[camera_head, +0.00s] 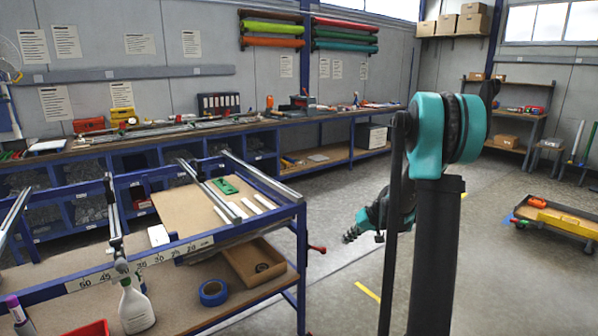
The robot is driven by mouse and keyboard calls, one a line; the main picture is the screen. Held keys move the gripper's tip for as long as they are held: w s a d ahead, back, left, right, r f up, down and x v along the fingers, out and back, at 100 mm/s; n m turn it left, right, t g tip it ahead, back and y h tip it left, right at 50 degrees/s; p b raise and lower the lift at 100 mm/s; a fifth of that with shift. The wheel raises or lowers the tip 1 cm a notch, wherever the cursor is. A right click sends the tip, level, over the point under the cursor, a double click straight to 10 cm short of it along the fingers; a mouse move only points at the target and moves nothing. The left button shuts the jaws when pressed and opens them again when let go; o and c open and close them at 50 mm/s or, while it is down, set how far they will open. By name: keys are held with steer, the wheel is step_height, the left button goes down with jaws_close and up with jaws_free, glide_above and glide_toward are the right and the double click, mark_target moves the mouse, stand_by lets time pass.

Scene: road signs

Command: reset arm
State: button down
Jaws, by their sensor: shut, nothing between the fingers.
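My arm rises at the right of the middle on a black column, with a large teal joint (447,125) at its top. The arm folds down behind the column. My gripper (350,236) is dark and small, shut and empty, and hangs over the open floor to the left of the column. It touches nothing that I can see. Part of the arm is hidden behind the column and a thin black post.
A blue-framed work table (293,210) stands at the left front, with a spray bottle (135,308) and blue tape (213,292) on its lower shelf. A long workbench (165,150) runs along the back wall. A low cart (560,222) stands at the right. The floor between is clear.

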steer(key=s+f+m+h, duration=0.1)
steer(key=s+h, duration=0.4)
steer(key=s, duration=2.8)
steer(key=shift+s+d+f+h, duration=0.15)
steer(key=shift+d+f+h, duration=0.15)
steer(key=shift+d+f, duration=0.15)
